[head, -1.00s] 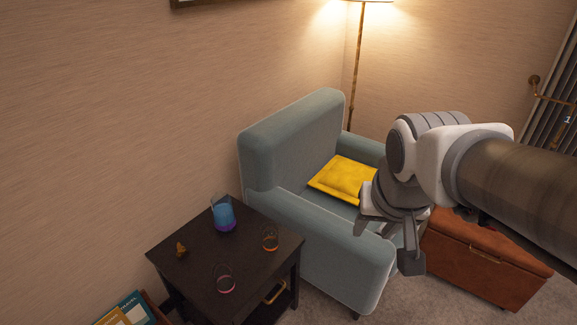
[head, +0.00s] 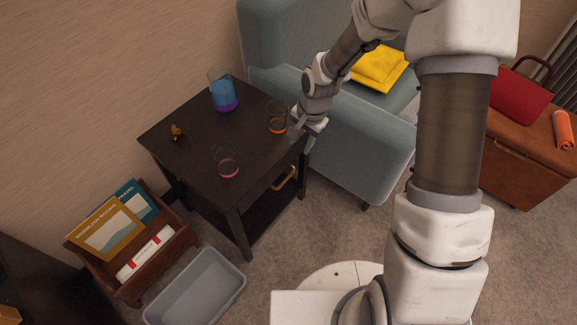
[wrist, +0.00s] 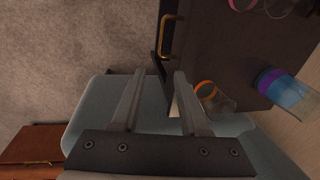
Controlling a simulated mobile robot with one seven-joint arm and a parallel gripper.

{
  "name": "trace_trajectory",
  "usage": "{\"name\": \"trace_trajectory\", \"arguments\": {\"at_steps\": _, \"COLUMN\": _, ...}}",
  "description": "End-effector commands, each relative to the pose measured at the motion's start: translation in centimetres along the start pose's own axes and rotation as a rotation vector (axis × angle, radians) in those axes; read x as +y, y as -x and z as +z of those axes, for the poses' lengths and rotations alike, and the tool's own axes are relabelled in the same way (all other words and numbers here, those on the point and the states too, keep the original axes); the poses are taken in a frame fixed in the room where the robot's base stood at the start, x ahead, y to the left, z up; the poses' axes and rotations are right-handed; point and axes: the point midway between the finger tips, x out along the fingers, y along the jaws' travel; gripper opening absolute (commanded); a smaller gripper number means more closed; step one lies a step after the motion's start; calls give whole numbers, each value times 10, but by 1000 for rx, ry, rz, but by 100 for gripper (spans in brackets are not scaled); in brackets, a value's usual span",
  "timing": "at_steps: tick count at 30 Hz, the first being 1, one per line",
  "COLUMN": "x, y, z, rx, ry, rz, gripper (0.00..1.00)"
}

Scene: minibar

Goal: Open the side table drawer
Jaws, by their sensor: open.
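The dark side table (head: 190,140) stands against the wall beside the armchair. Its drawer has a gold bar handle (head: 284,178), which also shows in the wrist view (wrist: 168,36). The drawer looks shut, though its front is seen at a steep angle. My gripper (head: 306,139) is at the table's right corner, above and behind the handle in the head view. In the wrist view my gripper (wrist: 159,74) is open and empty. Its fingers point toward the drawer-front edge, with the handle ahead of them and apart from them.
On the table stand a blue-purple glass (head: 223,92), an orange-banded glass (head: 277,120) close to my gripper, a pink-based glass (head: 227,165) and a small brown figure (head: 177,132). The blue armchair (head: 350,150) is close on the right. A grey bin (head: 197,290) stands on the floor; carpet before the drawer is clear.

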Motion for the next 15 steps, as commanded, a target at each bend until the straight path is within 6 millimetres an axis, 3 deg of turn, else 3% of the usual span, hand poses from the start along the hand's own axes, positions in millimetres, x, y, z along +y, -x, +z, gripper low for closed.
{"name": "trace_trajectory", "arguments": {"at_steps": 1, "x": 0, "y": -12, "z": 2, "rx": -10, "ry": -11, "rz": -1, "gripper": 45}}
{"name": "trace_trajectory", "arguments": {"at_steps": 8, "x": -1, "y": -37, "z": 4, "rx": -21, "ry": -29, "rz": -5, "gripper": 45}}
{"name": "trace_trajectory", "arguments": {"at_steps": 15, "x": -1, "y": -86, "z": 5, "rx": -21, "ry": -28, "rz": -4, "gripper": 45}}
